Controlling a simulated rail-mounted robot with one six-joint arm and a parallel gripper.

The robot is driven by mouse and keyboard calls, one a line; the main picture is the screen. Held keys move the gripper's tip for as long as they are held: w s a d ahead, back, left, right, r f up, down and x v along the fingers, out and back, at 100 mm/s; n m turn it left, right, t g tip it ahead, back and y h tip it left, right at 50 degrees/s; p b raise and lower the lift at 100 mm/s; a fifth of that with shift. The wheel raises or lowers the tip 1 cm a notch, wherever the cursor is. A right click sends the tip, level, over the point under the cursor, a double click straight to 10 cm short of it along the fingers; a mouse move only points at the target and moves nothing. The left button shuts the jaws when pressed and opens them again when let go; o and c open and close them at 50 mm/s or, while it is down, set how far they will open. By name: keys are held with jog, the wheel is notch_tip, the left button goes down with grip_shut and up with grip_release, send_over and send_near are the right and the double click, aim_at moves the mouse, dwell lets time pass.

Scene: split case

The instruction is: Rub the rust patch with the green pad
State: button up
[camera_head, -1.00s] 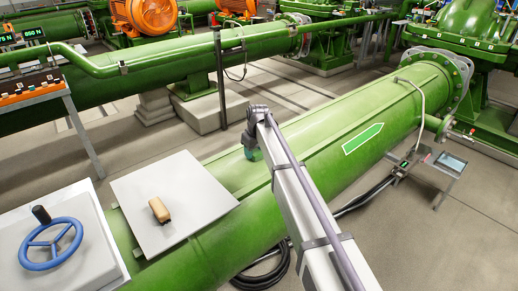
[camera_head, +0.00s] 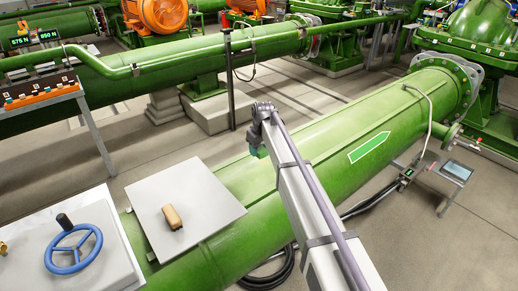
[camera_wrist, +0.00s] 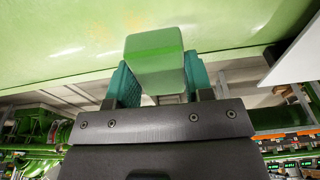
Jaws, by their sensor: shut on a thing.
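My gripper (camera_wrist: 155,85) is shut on the green pad (camera_wrist: 154,62), a block held between teal fingers in the wrist view. In the head view my gripper (camera_head: 257,151) is at the end of my arm, over the near green pipe (camera_head: 330,150), and the pad is hard to tell from the fingers. The pipe's surface (camera_wrist: 60,40) fills the upper wrist view behind the pad. I cannot tell whether the pad touches it. Faint pale and brownish marks (camera_wrist: 100,35) show on the pipe left of the pad; I cannot tell if they are the rust patch.
A pale plate (camera_head: 205,203) on the pipe carries a tan block (camera_head: 172,217). A blue handwheel (camera_head: 73,249) stands at lower left. A green arrow sign (camera_head: 369,147) is on the pipe to the right. A dark post (camera_head: 230,80) rises behind.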

aim_at(259, 149)
jog(key=shift+f, duration=0.1)
notch_tip(259, 149, up, 3)
jog(key=p, duration=0.3)
jog(key=shift+r, duration=0.2)
jog(key=shift+f, duration=0.15)
